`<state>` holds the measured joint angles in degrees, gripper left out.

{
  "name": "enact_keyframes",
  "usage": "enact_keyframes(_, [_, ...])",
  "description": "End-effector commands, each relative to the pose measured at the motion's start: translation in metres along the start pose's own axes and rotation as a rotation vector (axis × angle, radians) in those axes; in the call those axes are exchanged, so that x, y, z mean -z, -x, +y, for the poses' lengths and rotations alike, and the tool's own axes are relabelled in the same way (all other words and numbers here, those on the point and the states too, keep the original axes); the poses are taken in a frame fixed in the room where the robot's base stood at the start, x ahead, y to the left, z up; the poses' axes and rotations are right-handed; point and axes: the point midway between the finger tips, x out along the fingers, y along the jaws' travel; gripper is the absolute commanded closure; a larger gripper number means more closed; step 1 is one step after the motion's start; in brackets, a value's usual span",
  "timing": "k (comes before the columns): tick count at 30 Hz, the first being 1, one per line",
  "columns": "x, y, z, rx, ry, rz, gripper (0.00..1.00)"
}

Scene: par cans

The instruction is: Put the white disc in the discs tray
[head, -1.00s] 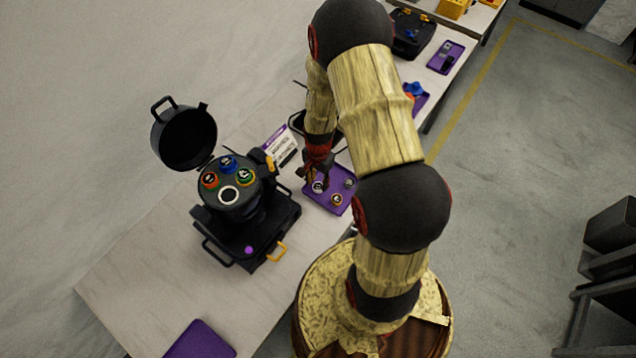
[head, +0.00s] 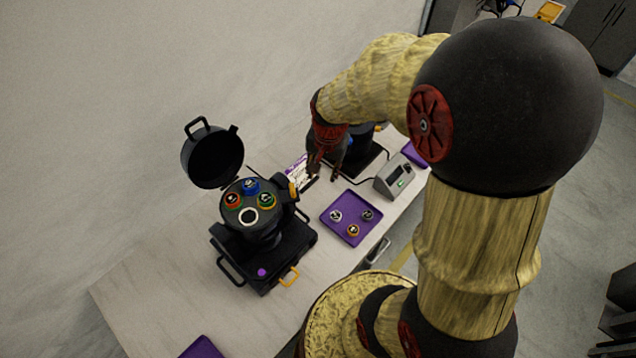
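The white disc (head: 336,215) lies in the purple tray (head: 338,228), at its left side. A dark grey disc (head: 367,215) and an orange disc (head: 353,231) lie in the same tray. My gripper (head: 322,174) is above and behind the tray, apart from the discs. Its fingers look spread with nothing between them, though they are small and dark here.
Left of the tray stands a black par can (head: 262,238) with its lid (head: 212,160) open. Red (head: 233,201), blue (head: 250,186) and green (head: 267,201) discs sit on it around a white-ringed dark opening (head: 248,216). A grey device (head: 393,180) stands right of the tray.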

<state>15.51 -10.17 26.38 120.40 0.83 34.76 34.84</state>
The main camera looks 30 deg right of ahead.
Motion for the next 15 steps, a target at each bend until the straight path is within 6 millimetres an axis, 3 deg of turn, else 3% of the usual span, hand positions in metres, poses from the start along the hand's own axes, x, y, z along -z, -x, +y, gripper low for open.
enact_keyframes(1, [-0.010,0.032,-0.008,0.027,0.082,0.033,0.65])
enact_keyframes(6, [-0.053,0.118,-0.015,0.094,0.370,0.124,0.65])
enact_keyframes(9, [-0.082,0.159,-0.011,0.127,0.532,0.180,0.65])
enact_keyframes(15, [-0.129,0.207,0.008,0.169,0.777,0.271,0.65])
